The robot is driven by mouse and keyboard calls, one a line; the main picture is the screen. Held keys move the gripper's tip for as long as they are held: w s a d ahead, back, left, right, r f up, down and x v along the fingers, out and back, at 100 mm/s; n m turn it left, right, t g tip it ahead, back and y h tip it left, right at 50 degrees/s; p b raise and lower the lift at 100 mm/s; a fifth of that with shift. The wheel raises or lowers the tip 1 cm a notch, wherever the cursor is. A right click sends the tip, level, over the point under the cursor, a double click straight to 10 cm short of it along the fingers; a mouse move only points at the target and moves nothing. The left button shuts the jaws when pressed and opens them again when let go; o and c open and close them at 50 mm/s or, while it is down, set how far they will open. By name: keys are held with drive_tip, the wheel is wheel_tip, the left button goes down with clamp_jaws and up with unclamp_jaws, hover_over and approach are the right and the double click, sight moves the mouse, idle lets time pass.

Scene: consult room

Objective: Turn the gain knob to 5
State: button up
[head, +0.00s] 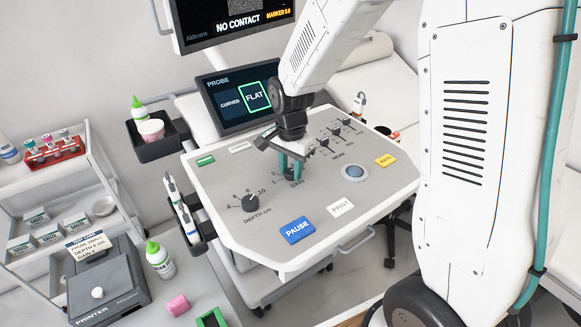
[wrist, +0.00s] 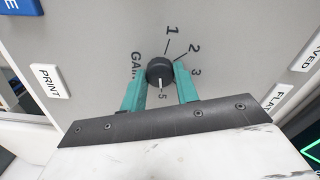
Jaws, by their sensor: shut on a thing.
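The gain knob (wrist: 159,71) is a dark round knob on the grey console panel (head: 222,185), with printed numbers around it. In the wrist view its white pointer line is turned toward the 5 (wrist: 163,96). The marks 1, 2 and 3 show on its far and right side; the 4 is not visible, with a finger in that area. My gripper (wrist: 160,82) has its two teal fingers on either side of the knob, shut on it. In the head view my gripper (head: 290,165) comes down over the knob, mostly hiding it.
The depth knob (head: 250,203), blue PAUSE button (head: 297,230), white PRINT button (head: 340,208), trackball (head: 352,172) and sliders (head: 337,131) share the panel. A PROBE screen (head: 235,98) stands behind. A printer (head: 107,285) with a test card stands at lower left.

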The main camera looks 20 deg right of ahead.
sight(291, 172)
drive_tip(key=shift+w, duration=0.1)
drive_tip(key=o, duration=1)
drive_tip(key=shift+c, duration=0.2)
drive_tip(key=shift+r, duration=0.1)
wheel_tip(291, 172, up, 8)
drive_tip(key=shift+f, duration=0.15)
drive_tip(key=shift+s+n, duration=0.25)
drive_tip(key=shift+n, duration=0.35)
drive_tip(key=s+d+r+n, duration=0.1)
drive_tip(key=s+r+n, duration=0.2)
drive_tip(key=s, duration=0.5)
drive_tip(key=s+d+r+n, duration=0.1)
drive_tip(key=s+r+n, duration=0.3)
drive_tip(key=s, duration=0.5)
drive_tip(key=s+d+r+n+t, duration=0.1)
drive_tip(key=s+r+n, duration=0.2)
drive_tip(key=s, duration=0.6)
drive_tip(key=shift+r+n, duration=0.3)
drive_tip(key=shift+n, duration=0.1)
